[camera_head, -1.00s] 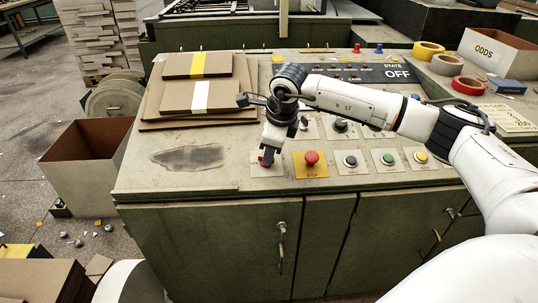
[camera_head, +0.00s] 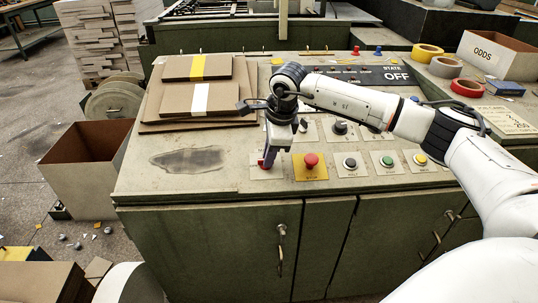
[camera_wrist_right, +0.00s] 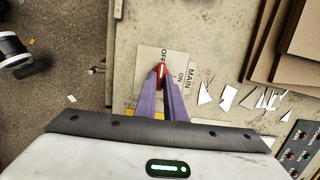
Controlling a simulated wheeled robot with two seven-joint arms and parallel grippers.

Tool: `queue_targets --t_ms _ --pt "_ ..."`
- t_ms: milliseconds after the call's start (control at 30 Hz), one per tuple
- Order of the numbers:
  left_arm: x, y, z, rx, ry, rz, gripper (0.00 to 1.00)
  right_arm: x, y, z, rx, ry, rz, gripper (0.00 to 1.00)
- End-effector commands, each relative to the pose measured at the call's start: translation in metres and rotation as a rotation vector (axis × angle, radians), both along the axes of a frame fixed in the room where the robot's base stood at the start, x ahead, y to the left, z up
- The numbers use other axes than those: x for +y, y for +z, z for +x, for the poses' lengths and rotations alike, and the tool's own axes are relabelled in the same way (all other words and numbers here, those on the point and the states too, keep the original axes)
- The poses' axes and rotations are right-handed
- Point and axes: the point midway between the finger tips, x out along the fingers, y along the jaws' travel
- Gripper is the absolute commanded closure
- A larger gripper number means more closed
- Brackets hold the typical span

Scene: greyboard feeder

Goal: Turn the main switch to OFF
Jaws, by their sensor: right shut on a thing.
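The main switch is a red knob with a white mark (camera_wrist_right: 162,70) on a pale plate (camera_wrist_right: 150,56) lettered OFF, ON and MAIN. In the wrist view the white mark points up the picture, towards the OFF lettering. My right gripper (camera_wrist_right: 164,80) is shut on the knob, with one purple finger on each side. In the head view the right gripper (camera_head: 267,160) reaches down to the plate at the console's front edge, and only a little red of the knob (camera_head: 261,163) shows. My left gripper is in neither view.
A red mushroom button (camera_head: 311,160) on a yellow plate stands just right of the gripper, with more buttons (camera_head: 350,162) beyond. Stacked boards (camera_head: 200,95) lie behind to the left. A display (camera_head: 397,76) reads STATE OFF. The worn console top (camera_head: 140,170) is bare at left.

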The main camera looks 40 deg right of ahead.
Motion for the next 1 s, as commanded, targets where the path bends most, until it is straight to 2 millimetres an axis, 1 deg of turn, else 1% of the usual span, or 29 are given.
queue_targets --t_ms 100,133,200,233,500,633,767,1000 --pt "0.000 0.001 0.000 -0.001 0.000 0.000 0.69 -0.001 0.000 0.000 0.000 0.002 -0.003 1.00" --pt "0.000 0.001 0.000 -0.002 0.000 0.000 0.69 0.000 0.000 0.000 0.000 0.002 -0.003 0.86" --pt "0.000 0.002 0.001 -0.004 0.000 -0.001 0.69 0.000 0.000 0.000 0.000 0.002 -0.002 0.74" --pt "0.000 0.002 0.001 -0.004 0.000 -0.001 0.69 0.000 0.000 0.000 0.000 0.002 -0.002 0.72" --pt "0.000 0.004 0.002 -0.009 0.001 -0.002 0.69 0.000 0.001 0.000 0.000 0.001 -0.002 0.72" --pt "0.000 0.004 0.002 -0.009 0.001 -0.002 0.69 0.000 0.010 -0.002 -0.002 0.000 -0.001 0.72" --pt "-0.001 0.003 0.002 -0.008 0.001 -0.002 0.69 0.000 0.032 -0.008 -0.005 0.001 -0.002 0.72" --pt "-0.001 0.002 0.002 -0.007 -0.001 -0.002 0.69 0.000 0.076 -0.022 -0.004 0.001 -0.001 0.72"
